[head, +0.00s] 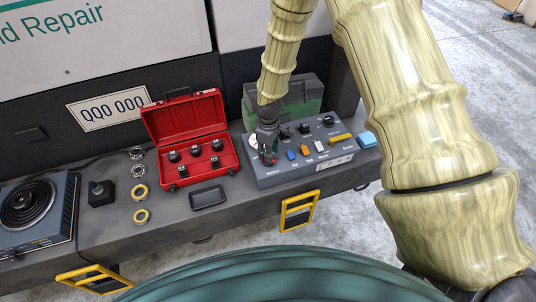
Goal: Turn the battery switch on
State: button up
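A grey switch panel (290,178) stands on the grey bench at the right. It carries a row of blue, orange, white and yellow switches along its sloped top, with black knobs behind them. My gripper (268,155) points down over the panel's left end. A small red part (272,161) shows right at the fingertips, above the leftmost label; that this is the battery switch is likely but the label is too small to read surely. The fingers partly hide it. I cannot tell whether they touch it or how far apart they are.
An open red case (190,150) with several dark parts stands left of the panel. A small black tray (208,197), metal and yellow rings (140,192), a black block (101,193) and a coil hotplate (30,205) lie further left. A light blue item (367,140) sits right of the panel.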

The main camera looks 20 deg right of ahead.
jog(key=shift+f+p, duration=0.35)
jog(key=shift+f, duration=1.2)
jog(key=shift+c, duration=0.4)
grip_shut()
